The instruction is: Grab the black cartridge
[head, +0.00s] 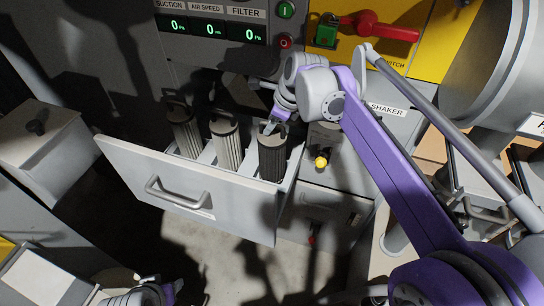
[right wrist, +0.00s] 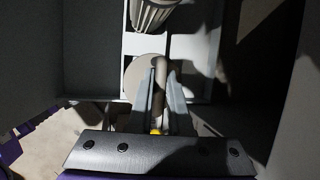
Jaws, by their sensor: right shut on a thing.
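The black cartridge (head: 272,160) stands upright at the right end of the open drawer (head: 185,185). My right gripper (head: 271,127) is above it, at its top handle. In the right wrist view, the two fingers of the right gripper (right wrist: 161,82) are closed on the looped handle above the cartridge's round top (right wrist: 136,74). The cartridge's lower part is hidden by the drawer front. My left gripper (head: 165,290) is low at the bottom edge, away from the drawer; its fingers are too unclear to read.
A pale ribbed cartridge (head: 228,146) and a greyish cartridge (head: 182,130) stand to the left in the same drawer. A yellow knob (head: 322,161) is just right of the drawer. A red switch handle (head: 385,30) is above. The floor before the drawer is clear.

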